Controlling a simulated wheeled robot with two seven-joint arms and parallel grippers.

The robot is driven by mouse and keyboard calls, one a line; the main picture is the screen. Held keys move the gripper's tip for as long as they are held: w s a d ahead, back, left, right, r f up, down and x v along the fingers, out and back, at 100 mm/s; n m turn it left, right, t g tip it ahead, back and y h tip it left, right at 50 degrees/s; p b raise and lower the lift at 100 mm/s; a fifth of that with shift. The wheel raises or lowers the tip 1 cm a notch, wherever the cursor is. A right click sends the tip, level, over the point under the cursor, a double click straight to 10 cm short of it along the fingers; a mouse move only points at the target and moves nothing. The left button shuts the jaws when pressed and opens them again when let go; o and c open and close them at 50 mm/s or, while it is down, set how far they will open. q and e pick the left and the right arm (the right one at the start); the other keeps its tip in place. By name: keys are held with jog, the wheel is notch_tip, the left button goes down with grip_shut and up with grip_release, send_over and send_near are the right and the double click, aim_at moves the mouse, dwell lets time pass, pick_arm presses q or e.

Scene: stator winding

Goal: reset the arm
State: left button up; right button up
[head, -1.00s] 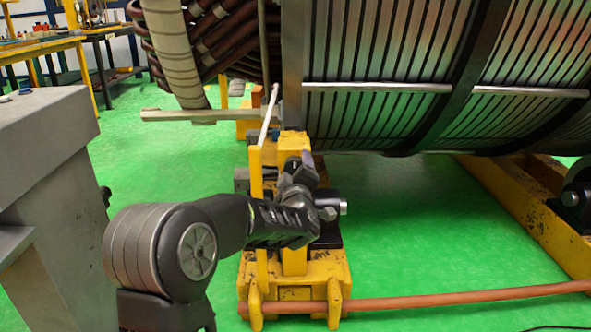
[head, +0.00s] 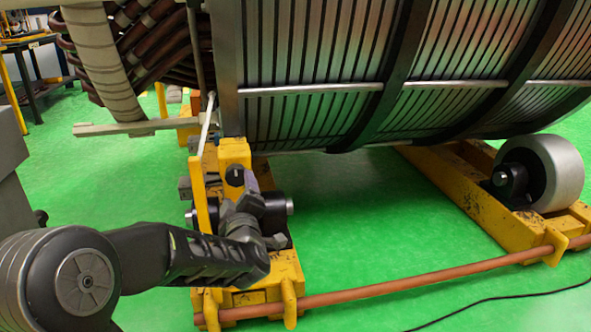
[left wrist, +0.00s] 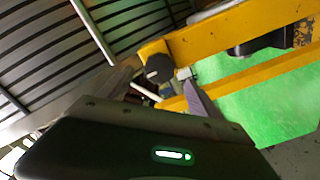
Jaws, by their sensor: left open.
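My left gripper (head: 243,190) is at the end of the dark arm that comes in from the lower left in the head view. It is open, with nothing seen held between its fingers. It is in front of the yellow stand (head: 232,154) below the stator's near end, and I cannot tell whether it touches it. In the left wrist view its fingers (left wrist: 160,92) point at yellow beams (left wrist: 235,35) and a dark bolt-like knob (left wrist: 158,68). The ribbed stator (head: 320,45) lies above. My right gripper is not in view.
A white rod (head: 207,122) leans by the stand. A wooden bar (head: 115,128) juts left below wrapped coils. A reddish pipe (head: 400,280) runs low along the floor. A grey roller (head: 548,172) sits on a yellow frame at right. Green floor (head: 355,210) between is open.

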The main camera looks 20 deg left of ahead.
pick_arm(q)
jog(key=s+d+f+m+g+h, duration=0.15)
jog(key=d+f+m+h, duration=0.4)
jog(key=d+f, duration=0.6)
jog(key=d+f+m+g+h, duration=0.2)
jog(key=d+f+m+h, duration=0.35)
jog(key=d+f, duration=0.6)
jog(key=s+d+f+m+g+h, duration=0.2)
jog(key=s+d+f+g, duration=0.3)
jog(key=s+f, duration=0.7)
jog(key=s+d+f+m+g+h, duration=0.3)
jog(key=s+d+f, duration=0.4)
jog(key=s+f, duration=0.55)
jog(key=s+d+r+g+p, duration=0.1)
jog(key=s+r+p, duration=0.1)
jog(key=r+p, duration=1.7)
jog(key=s+r+g+y+p, duration=0.1)
jog(key=s+r+p, duration=0.1)
jog(key=r+p, duration=1.7)
jog(key=shift+s+d+p, duration=0.3)
jog(key=shift+d+p, duration=0.1)
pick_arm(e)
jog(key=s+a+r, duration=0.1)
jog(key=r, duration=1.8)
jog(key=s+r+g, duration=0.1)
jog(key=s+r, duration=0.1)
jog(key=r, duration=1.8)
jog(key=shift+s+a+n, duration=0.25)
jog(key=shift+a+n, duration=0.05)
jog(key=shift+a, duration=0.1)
